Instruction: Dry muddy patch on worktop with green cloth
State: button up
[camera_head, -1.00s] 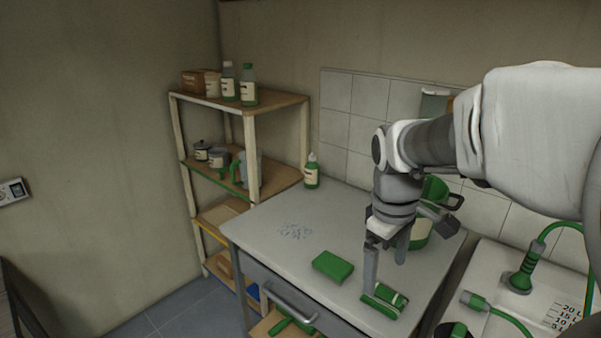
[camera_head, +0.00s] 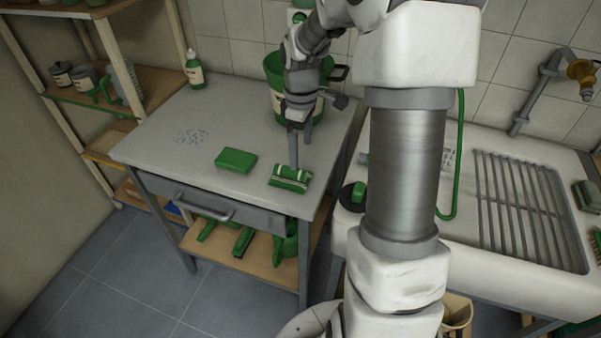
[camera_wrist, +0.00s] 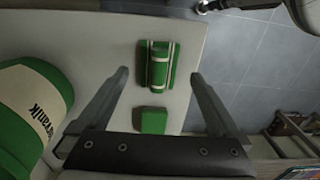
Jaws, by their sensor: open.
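A folded green cloth with pale stripes (camera_head: 291,179) lies near the right front of the grey worktop (camera_head: 180,165). The muddy patch (camera_head: 190,136), a cluster of small bluish-grey specks, is on the left part of the worktop. My gripper (camera_head: 300,150) is open and points down above the cloth's back edge. In the wrist view the striped cloth (camera_wrist: 160,66) shows between and beyond the two spread fingertips (camera_wrist: 160,78). Nothing is held. I cannot tell the exact height of the fingers above the cloth.
A plain green block (camera_head: 235,160) lies left of the cloth. A green bucket (camera_head: 275,95) stands behind my gripper, and a bottle (camera_head: 194,72) at the back left. A sink (camera_head: 520,200) is to the right. Open worktop lies between block and patch.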

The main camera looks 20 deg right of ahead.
aim_at(301, 171)
notch_tip(301, 171, down, 10)
jog(key=shift+r+b, duration=0.2)
jog(key=shift+b, duration=0.4)
jog(key=c, duration=0.9)
jog(key=o, duration=0.9)
jog(key=shift+r, duration=0.2)
jog(key=shift+r+p, duration=0.7)
jog(key=shift+p, duration=0.05)
